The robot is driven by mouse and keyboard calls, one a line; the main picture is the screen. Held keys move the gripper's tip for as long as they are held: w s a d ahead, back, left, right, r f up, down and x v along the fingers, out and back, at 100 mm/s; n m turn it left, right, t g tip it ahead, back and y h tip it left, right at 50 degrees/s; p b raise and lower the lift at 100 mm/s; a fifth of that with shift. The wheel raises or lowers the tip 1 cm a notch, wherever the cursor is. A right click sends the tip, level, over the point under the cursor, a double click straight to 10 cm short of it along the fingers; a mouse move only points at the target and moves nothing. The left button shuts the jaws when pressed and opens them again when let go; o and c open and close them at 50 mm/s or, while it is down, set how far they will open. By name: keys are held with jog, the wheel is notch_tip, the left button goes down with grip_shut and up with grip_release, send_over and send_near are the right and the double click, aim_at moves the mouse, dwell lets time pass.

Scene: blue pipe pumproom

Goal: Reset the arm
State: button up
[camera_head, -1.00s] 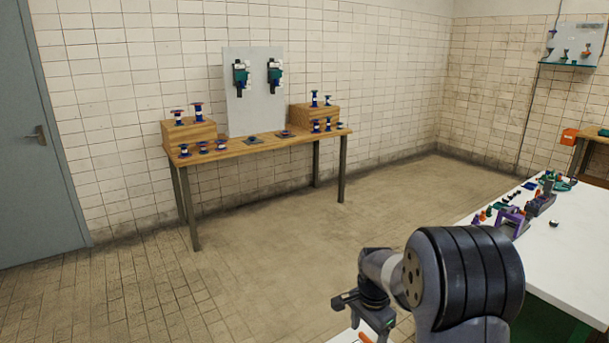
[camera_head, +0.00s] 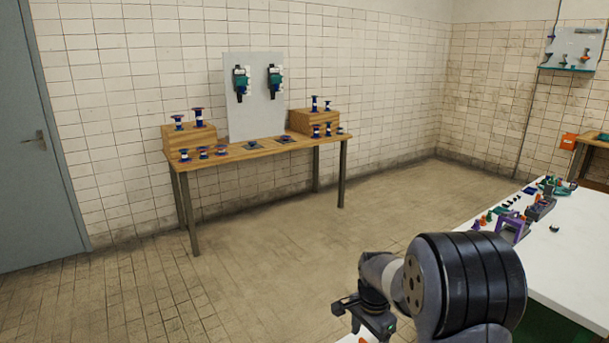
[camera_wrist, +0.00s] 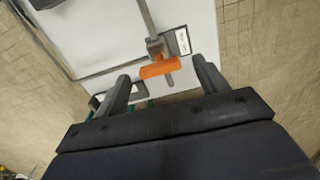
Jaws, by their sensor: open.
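My gripper (camera_wrist: 163,88) is open in the wrist view, its two fingers apart with nothing between them. Beyond the fingertips is an orange handle (camera_wrist: 160,67) on a grey rod, over a white panel (camera_wrist: 95,35). The fingers appear apart from the handle. In the head view my arm is folded at the lower right. The fingers are hidden there behind and below the wrist.
A wooden table (camera_head: 240,153) with several blue and white pipe pieces stands at the far wall, with an upright grey board (camera_head: 254,117) on it. A white table (camera_head: 565,250) with small parts is at the right. The floor between (camera_head: 330,240) is clear.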

jog(key=shift+f, duration=0.5)
jog(key=n, duration=0.9)
jog(key=shift+p, duration=0.4)
jog(key=n, duration=0.4)
jog(key=shift+n+p, duration=0.3)
jog(key=shift+p, duration=0.05)
jog(key=n, duration=0.4)
jog(key=shift+r+n+p, duration=0.1)
jog(key=shift+n+p, duration=0.2)
jog(key=shift+p, duration=0.1)
jog(key=shift+r, duration=0.95)
jog(key=shift+s, duration=0.1)
